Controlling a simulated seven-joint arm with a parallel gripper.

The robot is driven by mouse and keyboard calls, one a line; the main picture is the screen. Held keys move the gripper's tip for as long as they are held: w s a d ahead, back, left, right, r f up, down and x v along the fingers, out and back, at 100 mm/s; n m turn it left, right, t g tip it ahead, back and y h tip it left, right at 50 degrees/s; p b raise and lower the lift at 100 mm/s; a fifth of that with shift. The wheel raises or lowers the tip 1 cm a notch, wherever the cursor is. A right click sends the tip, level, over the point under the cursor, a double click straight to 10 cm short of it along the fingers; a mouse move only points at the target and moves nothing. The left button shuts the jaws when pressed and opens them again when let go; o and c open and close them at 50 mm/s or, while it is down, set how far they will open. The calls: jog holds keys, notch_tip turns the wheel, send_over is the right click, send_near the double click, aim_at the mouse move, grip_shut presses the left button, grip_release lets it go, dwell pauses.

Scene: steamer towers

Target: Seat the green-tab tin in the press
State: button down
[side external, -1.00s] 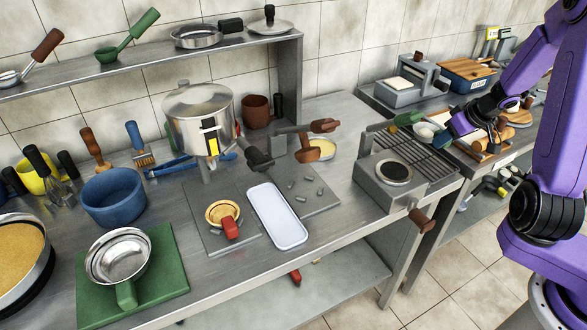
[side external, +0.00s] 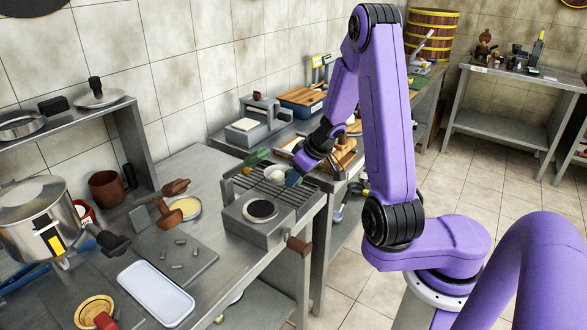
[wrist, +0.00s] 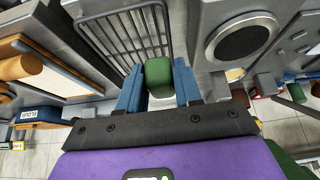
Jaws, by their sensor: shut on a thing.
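My gripper (side external: 291,179) is shut on a green tab (wrist: 158,76), which sits between its blue fingertips in the wrist view. A small pale round tin (side external: 275,172) shows right beside the fingertips, over the wire rack; whether it touches the rack I cannot tell. The tin's body is mostly hidden in the wrist view. A grey box with a round dark seat on top (side external: 262,209), which looks like the press, stands in front of the rack. The seat looks empty and also shows at the upper right of the wrist view (wrist: 243,42).
The wire rack (side external: 270,187) lies behind the box. A green-handled lever (side external: 257,157) rises beside the tin. A brown handle (side external: 298,245) sticks out at the box's front right. A white tray (side external: 156,294) and a steel pot (side external: 38,215) stand to the left.

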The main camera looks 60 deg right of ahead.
jog(key=a, duration=0.1)
jog(key=s+a, duration=0.1)
jog(key=a, duration=0.1)
jog(key=s+a, duration=0.1)
jog(key=a, duration=0.1)
jog(key=shift+s+a+f, duration=0.15)
jog(key=shift+f, duration=0.05)
jog(key=w+a, duration=0.4)
jog(key=a, duration=0.9)
jog(key=w+a+f, duration=0.1)
jog(key=w+a, duration=0.4)
jog(key=a, duration=0.7)
jog(key=shift+w+a, duration=0.3)
jog(key=shift+a, duration=0.05)
jog(key=shift+f, duration=0.1)
jog(key=shift+f, duration=0.1)
jog(key=shift+f, duration=1.65)
jog(key=shift+f, duration=0.1)
jog(key=shift+f, duration=0.3)
